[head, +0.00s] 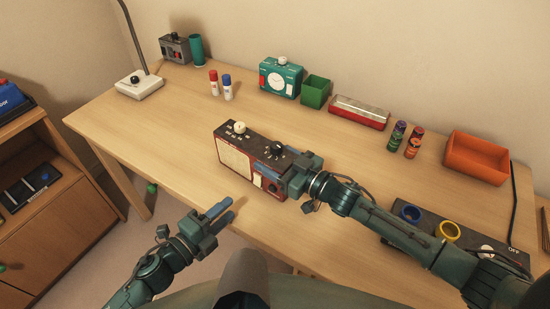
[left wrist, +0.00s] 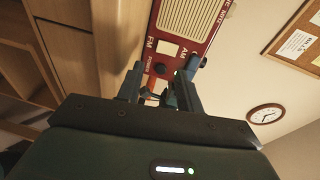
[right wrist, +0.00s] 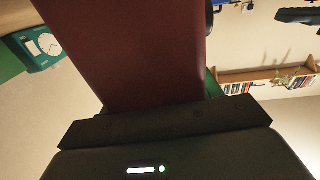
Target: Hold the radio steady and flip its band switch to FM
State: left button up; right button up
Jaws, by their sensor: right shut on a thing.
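The radio (head: 238,158) is a dark red box with a cream grille, standing upright near the desk's front edge. My right gripper (head: 291,174) is shut on its right end. In the right wrist view the radio's red side (right wrist: 150,50) fills the middle and hides the fingertips.
A lamp base (head: 139,84), a teal clock (head: 281,78), a green box (head: 315,92), a red case (head: 359,111) and an orange bin (head: 476,158) stand along the desk's back. A dark panel with coloured rings (head: 447,231) lies front right. The desk left of the radio is clear.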

pick_arm(q)
jog(key=shift+w+r, duration=0.15)
jog(key=shift+r, duration=0.25)
jog(key=c, duration=0.3)
jog(key=r, duration=0.3)
jog(key=shift+s+a+r+m+g, duration=0.1)
jog(key=shift+s+r+m+g, duration=0.1)
jog(key=shift+r+m+g, duration=0.15)
jog(key=c, duration=0.4)
jog(key=shift+s+a+g+y, duration=0.75)
jog(key=shift+s+a+y, duration=0.3)
jog(key=shift+s, duration=0.2)
grip_shut()
jog(key=shift+s+a+f, duration=0.2)
jog(key=shift+s+a, duration=0.2)
